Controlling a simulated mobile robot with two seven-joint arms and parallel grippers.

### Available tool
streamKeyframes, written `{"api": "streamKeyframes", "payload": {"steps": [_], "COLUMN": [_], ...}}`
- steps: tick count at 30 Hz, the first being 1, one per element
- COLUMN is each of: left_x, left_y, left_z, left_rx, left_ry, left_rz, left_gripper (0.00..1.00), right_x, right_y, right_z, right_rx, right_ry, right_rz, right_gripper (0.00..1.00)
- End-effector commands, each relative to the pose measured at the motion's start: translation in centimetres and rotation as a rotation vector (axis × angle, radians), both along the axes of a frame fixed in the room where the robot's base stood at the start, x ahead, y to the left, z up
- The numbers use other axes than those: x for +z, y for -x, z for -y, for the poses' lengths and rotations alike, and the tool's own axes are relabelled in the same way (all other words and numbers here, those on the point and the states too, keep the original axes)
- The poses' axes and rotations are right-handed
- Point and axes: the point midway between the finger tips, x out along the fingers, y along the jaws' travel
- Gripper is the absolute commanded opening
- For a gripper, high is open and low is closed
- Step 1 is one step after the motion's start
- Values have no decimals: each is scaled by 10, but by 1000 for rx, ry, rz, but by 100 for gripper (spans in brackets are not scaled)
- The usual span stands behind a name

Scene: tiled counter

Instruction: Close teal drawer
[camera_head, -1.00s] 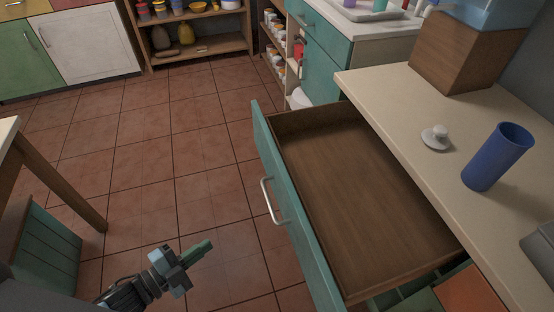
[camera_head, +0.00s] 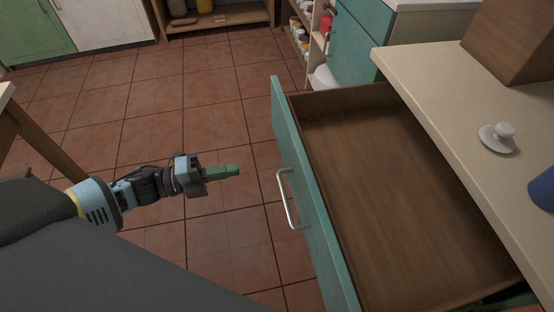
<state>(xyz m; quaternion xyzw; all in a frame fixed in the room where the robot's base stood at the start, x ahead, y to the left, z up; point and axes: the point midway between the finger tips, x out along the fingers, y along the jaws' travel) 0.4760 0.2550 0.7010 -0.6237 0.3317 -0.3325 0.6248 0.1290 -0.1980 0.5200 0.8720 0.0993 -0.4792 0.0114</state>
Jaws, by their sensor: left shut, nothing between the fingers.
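The teal drawer (camera_head: 309,199) is pulled far out from under the beige counter. Its wooden inside is empty where it shows. Its silver bar handle (camera_head: 288,199) is on the front panel, which faces left. My left gripper (camera_head: 236,170) is shut and empty. In the picture it is left of the drawer front and a little above the handle, pointing right, with a gap between its fingertips and the panel. My right gripper is not in view.
The beige counter (camera_head: 440,115) carries a white knobbed lid (camera_head: 497,138), a blue cup (camera_head: 543,188) and a wooden block (camera_head: 515,40). A teal cabinet (camera_head: 360,50) stands behind the drawer. Tiled floor (camera_head: 220,110) left of the drawer is clear. A wooden table leg (camera_head: 45,145) is at far left.

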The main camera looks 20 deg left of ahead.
Motion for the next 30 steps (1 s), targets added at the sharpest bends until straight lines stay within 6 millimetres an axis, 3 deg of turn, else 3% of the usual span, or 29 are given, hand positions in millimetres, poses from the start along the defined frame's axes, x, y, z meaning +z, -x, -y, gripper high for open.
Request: {"api": "streamKeyframes", "payload": {"steps": [15, 21, 30], "left_x": [1, 0, 0], "left_y": [-53, -64, -66], "left_z": [78, 94, 98], "left_rx": [1, 1, 2], "left_ry": [2, 1, 0], "left_rz": [0, 0, -2], "left_gripper": [0, 0, 0], "right_x": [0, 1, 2], "right_y": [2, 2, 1], "right_z": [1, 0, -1], "right_rx": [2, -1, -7], "right_ry": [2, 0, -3], "right_rz": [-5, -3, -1], "right_gripper": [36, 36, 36]}}
